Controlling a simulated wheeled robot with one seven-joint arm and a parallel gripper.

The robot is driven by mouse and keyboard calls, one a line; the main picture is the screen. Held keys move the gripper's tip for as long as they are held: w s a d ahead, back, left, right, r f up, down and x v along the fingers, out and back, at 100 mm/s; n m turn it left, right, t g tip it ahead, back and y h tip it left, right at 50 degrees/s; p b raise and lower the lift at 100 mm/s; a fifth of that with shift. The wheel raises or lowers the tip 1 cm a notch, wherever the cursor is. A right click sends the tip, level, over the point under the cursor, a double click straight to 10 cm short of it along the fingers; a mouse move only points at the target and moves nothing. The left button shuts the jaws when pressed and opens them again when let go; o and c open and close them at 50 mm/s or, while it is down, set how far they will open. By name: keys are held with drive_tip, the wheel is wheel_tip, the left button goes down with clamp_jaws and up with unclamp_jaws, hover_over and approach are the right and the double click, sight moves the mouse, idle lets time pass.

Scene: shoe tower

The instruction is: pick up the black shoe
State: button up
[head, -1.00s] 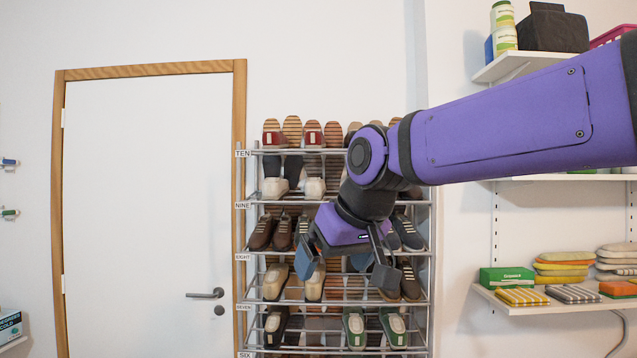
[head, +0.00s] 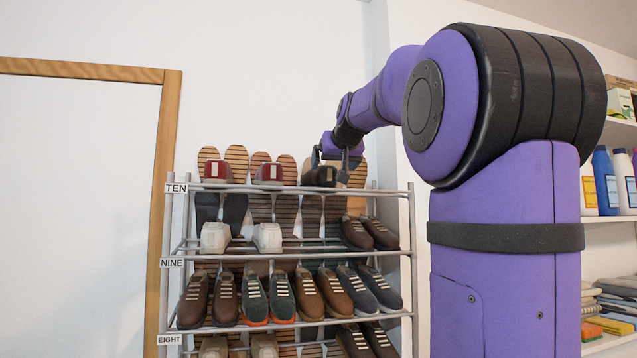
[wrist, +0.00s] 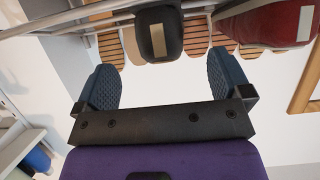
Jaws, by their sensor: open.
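The black shoe (head: 320,176) sits on the top shelf, the tier labelled TEN, to the right of the red shoes. In the wrist view the black shoe (wrist: 160,33) shows its dark rounded end with a tan strip, just beyond the fingertips and roughly between them. My gripper (head: 337,157) is at the top shelf, right above and beside the shoe in the head view. In the wrist view my gripper (wrist: 162,75) is open with nothing between its blue pads. Part of the shoe is hidden by the gripper in the head view.
Red shoes (head: 218,172) stand left of the black shoe. The metal rack (head: 412,250) holds several more shoes below. A wall shelf with bottles (head: 603,180) is at the right.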

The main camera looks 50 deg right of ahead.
sight(327, 178)
drive_tip(key=x, duration=0.7)
drive_tip(key=shift+w+d+f, duration=0.15)
drive_tip(key=shift+w+f, duration=0.1)
drive_tip(key=shift+f, duration=0.1)
drive_tip(key=c, duration=1)
drive_tip(key=shift+c, duration=0.9)
drive_tip(key=shift+r, duration=0.15)
